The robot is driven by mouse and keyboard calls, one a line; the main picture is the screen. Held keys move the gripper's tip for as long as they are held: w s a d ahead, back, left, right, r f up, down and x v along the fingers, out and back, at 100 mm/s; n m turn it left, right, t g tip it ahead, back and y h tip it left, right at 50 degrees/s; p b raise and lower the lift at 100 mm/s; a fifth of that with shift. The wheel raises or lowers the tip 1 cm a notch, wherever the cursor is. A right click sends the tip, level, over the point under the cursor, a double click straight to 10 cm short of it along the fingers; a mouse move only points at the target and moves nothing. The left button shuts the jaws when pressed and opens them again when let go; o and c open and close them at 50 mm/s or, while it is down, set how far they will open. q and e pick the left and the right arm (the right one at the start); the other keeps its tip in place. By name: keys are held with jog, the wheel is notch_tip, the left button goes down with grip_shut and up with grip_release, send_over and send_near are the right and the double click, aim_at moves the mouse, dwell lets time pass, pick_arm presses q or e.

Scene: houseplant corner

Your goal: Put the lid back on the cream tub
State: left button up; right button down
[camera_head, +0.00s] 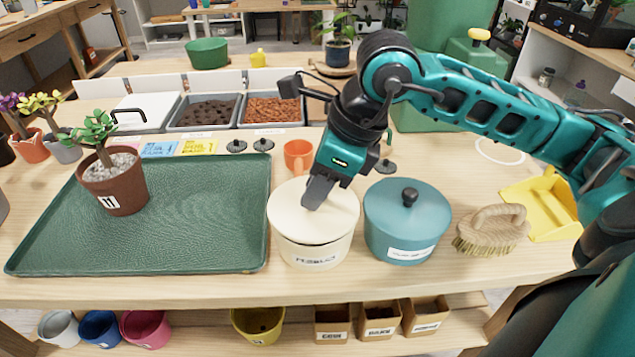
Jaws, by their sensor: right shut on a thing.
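The cream tub (316,255) stands on the wooden table near its front edge, right of the green tray. Its cream lid (338,212) is over the tub's mouth. A thin dark line shows between lid and rim at the front, so I cannot tell if it is fully seated. My right gripper (314,200) reaches down onto the middle of the lid and is shut on it, apparently at its knob, which the fingers hide. My left gripper is out of view.
A teal lidded tub (406,222) stands close on the right, with a brush (492,232) and yellow dustpan (543,205) beyond. An orange cup (297,155) is behind the lid. A potted plant (118,183) stands on the green tray (205,215) at left.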

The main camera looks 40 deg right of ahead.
dwell(0.5)
dwell(0.4)
jog(key=shift+b, duration=0.35)
dwell(0.7)
jog(key=shift+f+b, duration=0.2)
jog(key=shift+b, duration=0.35)
dwell(0.7)
jog(key=c, duration=0.9)
grip_release()
jog(key=shift+o, duration=0.6)
jog(key=o, duration=0.4)
jog(key=shift+r, duration=0.1)
